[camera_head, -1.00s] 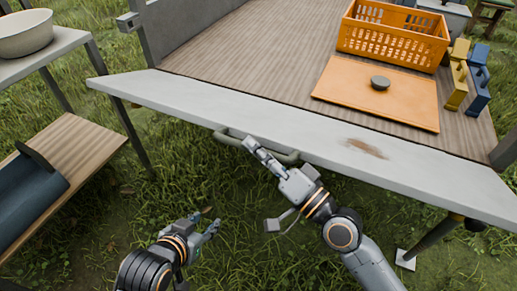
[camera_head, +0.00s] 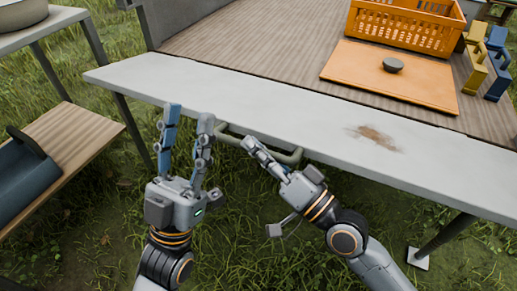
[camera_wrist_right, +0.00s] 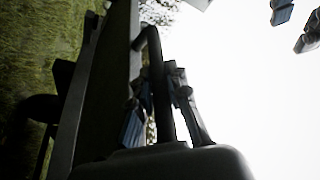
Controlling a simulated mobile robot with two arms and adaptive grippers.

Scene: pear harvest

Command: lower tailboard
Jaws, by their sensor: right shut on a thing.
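The tailboard (camera_head: 290,120) is a long pale grey panel along the near edge of the cart bed, with a brown worn patch toward the right. A grey-green bar handle (camera_head: 290,157) runs along its near edge. My right gripper (camera_head: 252,148) is shut on the handle. In the right wrist view the dark handle (camera_wrist_right: 157,75) passes between its fingers. My left gripper (camera_head: 188,114) is open and empty, its fingers pointing up, just left of the handle and in front of the tailboard's near edge. The left fingertips overlap the panel in view; I cannot tell whether they touch it.
On the bed (camera_head: 250,50) are an orange crate (camera_head: 403,30), an orange board (camera_head: 350,75) with a dark knob, and yellow (camera_head: 474,75) and blue (camera_head: 499,78) items. A wooden bench (camera_head: 80,140) and a pale table (camera_head: 50,28) stand left. A thin leg (camera_head: 440,238) stands lower right.

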